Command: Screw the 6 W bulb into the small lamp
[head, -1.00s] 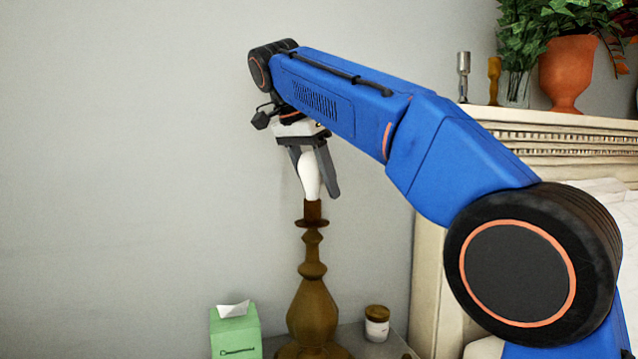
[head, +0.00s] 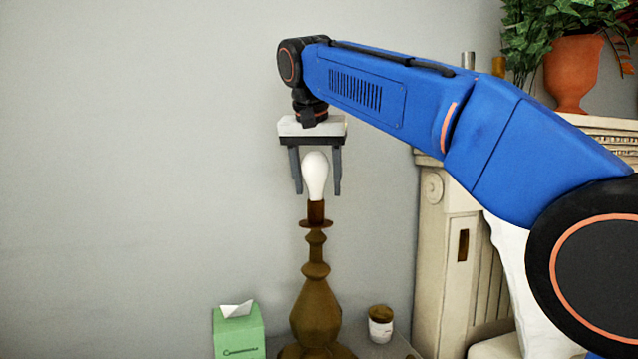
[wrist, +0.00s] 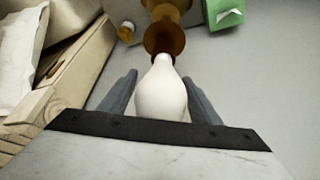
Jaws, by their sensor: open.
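The white bulb (head: 315,175) stands upright at the top of the brown lamp (head: 316,300), with its narrow end at the lamp's socket (head: 316,211). How deep it sits in the socket I cannot tell. My gripper (head: 317,190) is above the lamp, pointing down, open, with one finger on each side of the bulb. In the head view a gap shows between the bulb and each finger. In the wrist view the bulb (wrist: 161,95) lies between the two spread fingers, its narrow end toward the brown lamp top (wrist: 164,38).
A green tissue box (head: 238,333) stands left of the lamp base. A small jar (head: 381,323) stands to its right. The wall side at left is clear.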

